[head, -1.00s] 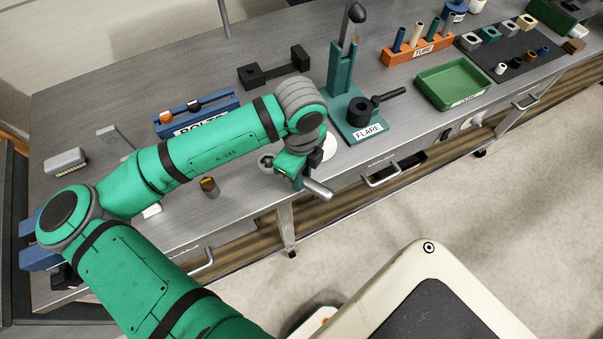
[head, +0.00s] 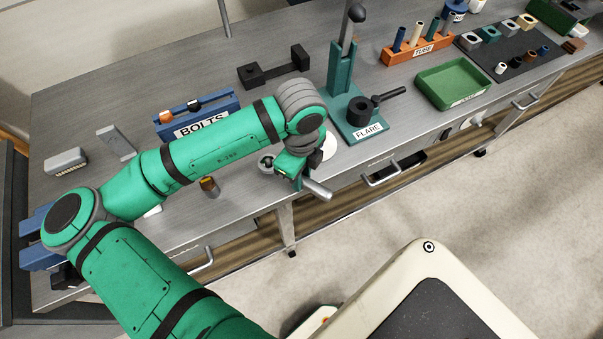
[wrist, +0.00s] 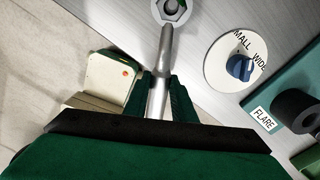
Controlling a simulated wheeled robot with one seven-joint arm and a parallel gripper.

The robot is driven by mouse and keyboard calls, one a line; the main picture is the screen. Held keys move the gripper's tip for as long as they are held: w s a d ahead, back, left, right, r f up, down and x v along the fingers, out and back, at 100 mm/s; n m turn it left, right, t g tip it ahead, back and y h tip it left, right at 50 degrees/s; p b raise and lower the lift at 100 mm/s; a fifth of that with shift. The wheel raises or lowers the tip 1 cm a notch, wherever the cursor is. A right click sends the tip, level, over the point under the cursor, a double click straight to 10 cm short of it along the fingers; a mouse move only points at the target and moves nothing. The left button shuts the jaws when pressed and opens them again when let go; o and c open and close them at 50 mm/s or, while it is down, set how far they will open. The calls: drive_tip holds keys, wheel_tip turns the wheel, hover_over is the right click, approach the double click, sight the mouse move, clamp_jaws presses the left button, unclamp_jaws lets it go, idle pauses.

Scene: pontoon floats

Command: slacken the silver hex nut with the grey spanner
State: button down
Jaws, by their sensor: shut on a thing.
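My gripper (wrist: 160,98) is shut on the handle of the grey spanner (wrist: 165,48), whose free end also shows in the head view (head: 318,189) at the bench's front edge. In the wrist view the spanner runs up to the silver hex nut (wrist: 172,8) at the top edge, with green in its middle. In the head view my wrist hides much of this spot.
A white dial with a blue knob (wrist: 240,67) lies right of the spanner. The teal FLARE stand (head: 367,131) is beyond it. A blue BOLTS rack (head: 190,113) stands behind my arm, and a small brown cylinder (head: 209,186) stands left of my gripper.

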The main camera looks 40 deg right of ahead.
drive_tip(key=shift+f, duration=0.75)
drive_tip(key=shift+d, duration=0.15)
drive_tip(key=shift+w+d+n, duration=0.15)
drive_tip(key=shift+d+n, duration=0.15)
drive_tip(key=shift+n, duration=0.2)
drive_tip(key=shift+w+d+n, duration=0.3)
drive_tip(key=shift+d+n, duration=0.3)
drive_tip(key=shift+n, duration=0.1)
idle(0.7)
drive_tip(key=shift+w+d+n, duration=0.15)
drive_tip(key=shift+d+n, duration=0.15)
drive_tip(key=shift+d, duration=0.1)
idle(0.5)
drive_tip(key=shift+w+d+n, duration=0.15)
drive_tip(key=shift+d+n, duration=0.05)
drive_tip(key=shift+n, duration=0.3)
drive_tip(key=shift+w, duration=0.2)
